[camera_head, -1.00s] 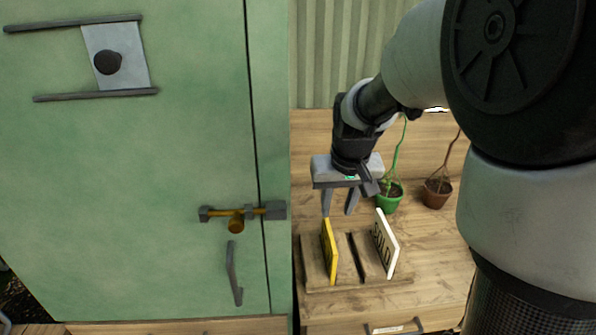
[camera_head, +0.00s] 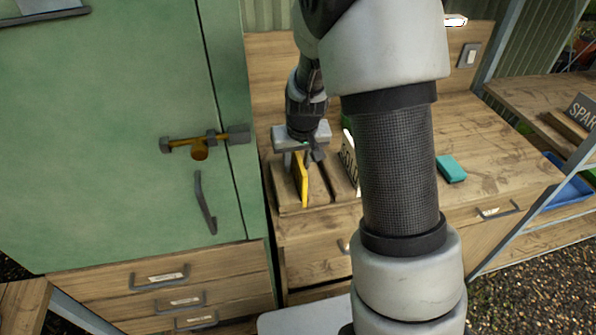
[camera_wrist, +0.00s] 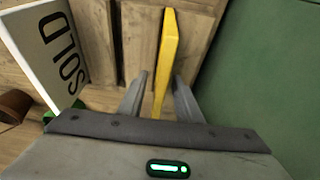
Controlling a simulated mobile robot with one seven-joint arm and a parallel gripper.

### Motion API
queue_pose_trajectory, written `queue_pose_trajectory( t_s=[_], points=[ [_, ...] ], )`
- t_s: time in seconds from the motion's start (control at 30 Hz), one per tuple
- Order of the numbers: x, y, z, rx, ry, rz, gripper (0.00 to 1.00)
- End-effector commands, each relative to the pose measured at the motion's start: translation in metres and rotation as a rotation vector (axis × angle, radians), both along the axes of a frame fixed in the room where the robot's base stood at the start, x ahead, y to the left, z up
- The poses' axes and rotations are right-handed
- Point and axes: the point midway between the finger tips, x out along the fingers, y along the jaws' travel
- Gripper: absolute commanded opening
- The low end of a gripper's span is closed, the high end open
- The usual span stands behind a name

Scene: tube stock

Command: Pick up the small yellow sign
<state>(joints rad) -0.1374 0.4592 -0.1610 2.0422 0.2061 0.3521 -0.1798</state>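The small yellow sign (camera_head: 301,182) stands upright, edge towards me, in a slotted wooden holder (camera_head: 322,202) on the bench. My gripper (camera_head: 298,160) points down over its top. In the wrist view the yellow sign (camera_wrist: 168,45) runs between the two fingers of my gripper (camera_wrist: 160,86). The fingers are open, one on each side, with gaps between them and the sign.
A green cabinet (camera_head: 90,150) with a latch and handle stands close on the left. A teal block (camera_head: 451,169) lies on the bench at right. A brown pot (camera_wrist: 14,105) is near the SOLD sign.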

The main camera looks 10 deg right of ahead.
Motion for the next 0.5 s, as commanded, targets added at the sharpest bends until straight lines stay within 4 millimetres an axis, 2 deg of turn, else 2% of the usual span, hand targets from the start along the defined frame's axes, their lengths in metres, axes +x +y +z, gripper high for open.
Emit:
queue_pose_trajectory(
  t_s=[0.1,0.5],
  points=[
    [0.0028,-0.0007,-0.0095,-0.001,0.0,0.0,0.31],
    [0.0031,-0.0006,-0.0108,-0.001,-0.001,0.0,0.31]
  ],
)
